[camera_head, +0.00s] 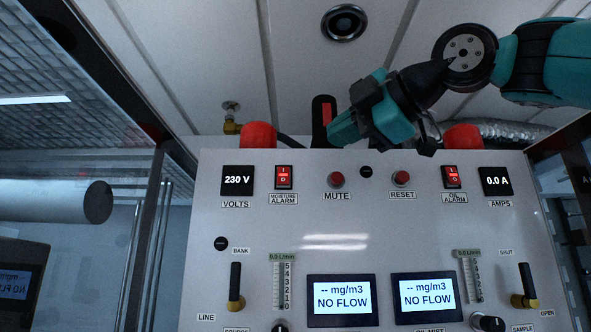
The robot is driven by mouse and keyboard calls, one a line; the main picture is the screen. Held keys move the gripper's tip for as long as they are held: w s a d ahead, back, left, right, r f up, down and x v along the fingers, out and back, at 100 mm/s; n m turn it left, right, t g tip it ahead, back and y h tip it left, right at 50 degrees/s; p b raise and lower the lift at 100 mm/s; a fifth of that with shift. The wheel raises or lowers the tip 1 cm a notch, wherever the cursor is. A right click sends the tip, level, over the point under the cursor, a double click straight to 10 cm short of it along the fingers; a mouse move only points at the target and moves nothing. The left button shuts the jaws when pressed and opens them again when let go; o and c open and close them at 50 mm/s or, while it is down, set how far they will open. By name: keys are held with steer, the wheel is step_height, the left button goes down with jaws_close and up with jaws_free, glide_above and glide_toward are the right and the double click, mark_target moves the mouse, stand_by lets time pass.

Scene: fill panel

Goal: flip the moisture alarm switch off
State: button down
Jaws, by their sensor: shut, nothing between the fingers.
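The moisture alarm switch (284,177) is a red rocker marked I and O in a black frame, at the upper left of the grey panel (240,215). Its label sits just below it. I cannot tell which side of the rocker is pressed in. My gripper (335,132) is teal and black, at the panel's top edge, to the right of and above the switch. It is shut and empty, apart from the switch. My arm reaches in from the upper right.
To the right are the red mute button (337,180), the reset button (402,178) and the oil alarm switch (452,176). A 230 V display (237,180) is left of the switch. Red domes (259,135) stand behind the top edge. The space before the switch is clear.

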steer(key=shift+a, duration=0.1)
steer(key=p, duration=0.6)
glide_toward(280, 181)
steer(key=x, duration=0.5)
steer(key=shift+w+a+r, duration=0.1)
steer(key=shift+a+r, duration=0.2)
steer(key=shift+a, duration=0.05)
steer(key=shift+w+f, duration=0.2)
steer(key=shift+w, duration=0.2)
steer(key=shift+w+f, duration=0.1)
